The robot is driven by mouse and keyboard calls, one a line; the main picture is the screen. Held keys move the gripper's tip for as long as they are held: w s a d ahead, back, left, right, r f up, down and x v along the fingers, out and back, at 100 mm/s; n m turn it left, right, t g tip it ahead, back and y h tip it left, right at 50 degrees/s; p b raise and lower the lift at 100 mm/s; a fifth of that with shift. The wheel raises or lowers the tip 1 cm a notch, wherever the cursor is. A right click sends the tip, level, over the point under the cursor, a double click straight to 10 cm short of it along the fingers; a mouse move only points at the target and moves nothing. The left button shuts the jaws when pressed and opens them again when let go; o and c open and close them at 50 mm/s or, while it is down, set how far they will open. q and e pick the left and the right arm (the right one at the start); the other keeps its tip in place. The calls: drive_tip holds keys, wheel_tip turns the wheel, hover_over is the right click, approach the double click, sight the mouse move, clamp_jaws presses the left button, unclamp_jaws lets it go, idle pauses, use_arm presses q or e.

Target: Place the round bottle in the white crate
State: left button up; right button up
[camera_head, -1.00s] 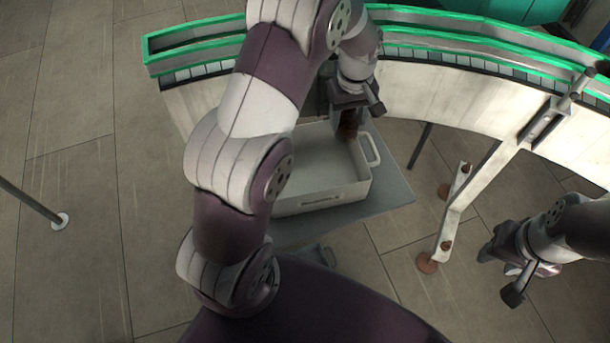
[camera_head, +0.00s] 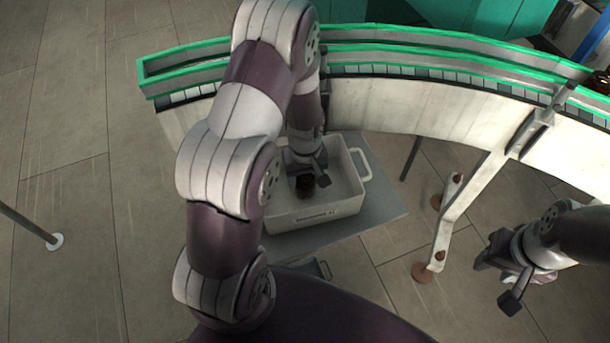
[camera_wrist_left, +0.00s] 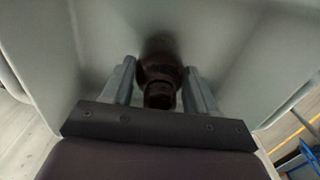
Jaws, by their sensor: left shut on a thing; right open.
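The white crate (camera_head: 335,209) stands on a grey platform below the conveyor. My left gripper (camera_head: 304,178) is down inside the crate, shut on the dark amber round bottle (camera_head: 305,187). In the left wrist view the bottle (camera_wrist_left: 160,78) sits between the two fingers of the left gripper (camera_wrist_left: 160,88), its neck toward the camera and the crate's pale walls around it. Whether the bottle touches the crate floor cannot be told. My right gripper (camera_head: 497,280) is open and empty over the floor at the right.
The curved conveyor (camera_head: 420,100) with green rails runs behind the crate. The grey platform (camera_head: 385,205) extends to the crate's right. A conveyor leg (camera_head: 452,215) stands further right. Dark bottles (camera_head: 600,80) show at the far right edge. The crate's right part is empty.

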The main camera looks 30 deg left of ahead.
use_arm(q)
drive_tip(key=o, duration=1.1)
drive_tip(key=shift+f, duration=0.15)
wheel_tip(320, 180, up, 12)
drive_tip(key=shift+s+d+r, duration=0.1)
drive_tip(key=shift+d+r, duration=0.05)
drive_tip(key=s+d+r+m+t, duration=0.1)
drive_tip(key=s+d+r+m, duration=0.1)
drive_tip(key=s+d+m, duration=0.3)
drive_tip(key=shift+s+r+m, duration=0.4)
drive_tip(key=shift+s+m, duration=1.4)
drive_tip(key=shift+m, duration=0.1)
